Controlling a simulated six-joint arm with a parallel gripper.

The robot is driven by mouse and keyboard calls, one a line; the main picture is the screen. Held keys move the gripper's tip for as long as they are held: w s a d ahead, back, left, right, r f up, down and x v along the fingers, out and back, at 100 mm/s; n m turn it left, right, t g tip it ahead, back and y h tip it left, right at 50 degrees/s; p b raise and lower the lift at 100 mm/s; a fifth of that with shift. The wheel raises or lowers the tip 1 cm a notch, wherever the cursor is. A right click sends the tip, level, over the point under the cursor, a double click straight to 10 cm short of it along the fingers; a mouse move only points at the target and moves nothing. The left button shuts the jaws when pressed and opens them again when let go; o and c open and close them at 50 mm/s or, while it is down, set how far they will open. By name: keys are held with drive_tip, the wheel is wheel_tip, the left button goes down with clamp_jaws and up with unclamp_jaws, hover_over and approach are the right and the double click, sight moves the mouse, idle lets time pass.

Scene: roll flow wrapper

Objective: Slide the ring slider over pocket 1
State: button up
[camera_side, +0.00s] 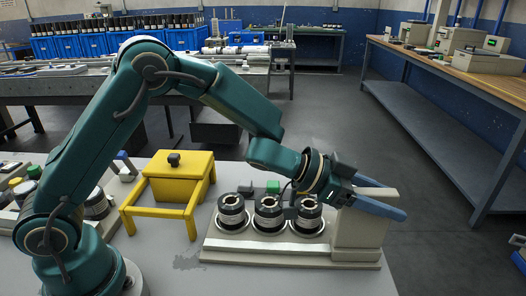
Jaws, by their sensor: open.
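A light base plate (222,244) carries a row of three round pockets. Each holds a black and white roll: left (232,212), middle (268,214) and right (309,218). Which one is pocket 1 I cannot tell. A small dark block (291,213) stands between the middle and right rolls; whether it belongs to the ring slider is unclear. My gripper (387,201) is open at the right end of the plate, its blue fingers on either side of the top of a beige post (359,235). Contact cannot be judged.
A yellow box (178,181) with a black knob (174,159) stands by a low yellow frame (160,212), left of the plate. A green part (273,187) is behind the rolls. The grey tabletop (186,265) is bare in front of the frame.

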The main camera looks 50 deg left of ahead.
drive_tip(key=shift+w+d+f, duration=0.1)
drive_tip(key=shift+d, duration=0.05)
clamp_jaws()
idle(1.4)
